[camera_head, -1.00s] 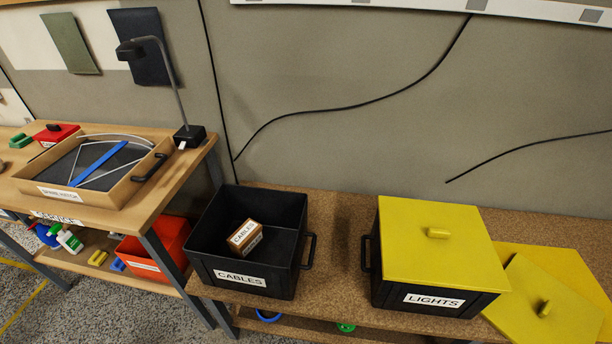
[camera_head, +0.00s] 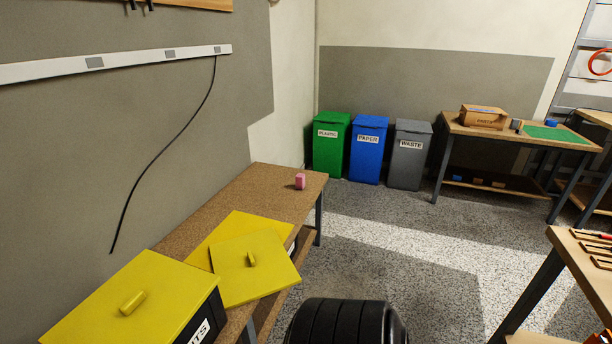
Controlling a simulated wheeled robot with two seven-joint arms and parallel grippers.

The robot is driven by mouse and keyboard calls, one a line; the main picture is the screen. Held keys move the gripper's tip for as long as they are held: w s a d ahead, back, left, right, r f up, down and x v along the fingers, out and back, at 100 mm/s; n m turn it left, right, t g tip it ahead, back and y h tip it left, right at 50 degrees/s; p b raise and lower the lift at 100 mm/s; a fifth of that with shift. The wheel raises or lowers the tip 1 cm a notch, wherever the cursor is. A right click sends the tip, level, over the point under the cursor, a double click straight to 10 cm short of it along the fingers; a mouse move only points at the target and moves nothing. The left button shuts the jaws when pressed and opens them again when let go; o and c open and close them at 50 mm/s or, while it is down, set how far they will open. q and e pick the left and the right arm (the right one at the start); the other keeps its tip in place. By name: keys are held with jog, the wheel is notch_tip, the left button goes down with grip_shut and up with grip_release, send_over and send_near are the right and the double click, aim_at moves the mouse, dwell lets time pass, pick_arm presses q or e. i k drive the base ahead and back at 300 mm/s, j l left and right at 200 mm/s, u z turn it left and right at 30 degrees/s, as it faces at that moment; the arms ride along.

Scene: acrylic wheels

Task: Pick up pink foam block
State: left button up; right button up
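The pink foam block (camera_head: 300,181) is small and stands on the brown bench top, near its far right end, in the head view. Nothing touches it, and the bench around it is bare. Neither of my grippers shows in the head view, so their state is hidden.
A black rounded object (camera_head: 345,322) is at the bottom centre. Green (camera_head: 331,145), blue (camera_head: 368,150) and grey (camera_head: 409,156) bins stand beyond. Open floor lies right of the bench.

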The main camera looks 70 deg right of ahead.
aim_at(300, 178)
jog(key=z, duration=2.35)
jog(key=i+l+z, duration=0.1)
jog(key=i+l, duration=0.3)
jog(key=i+l+z, duration=0.15)
jog(key=i+l, duration=0.15)
jog(key=i, duration=0.3)
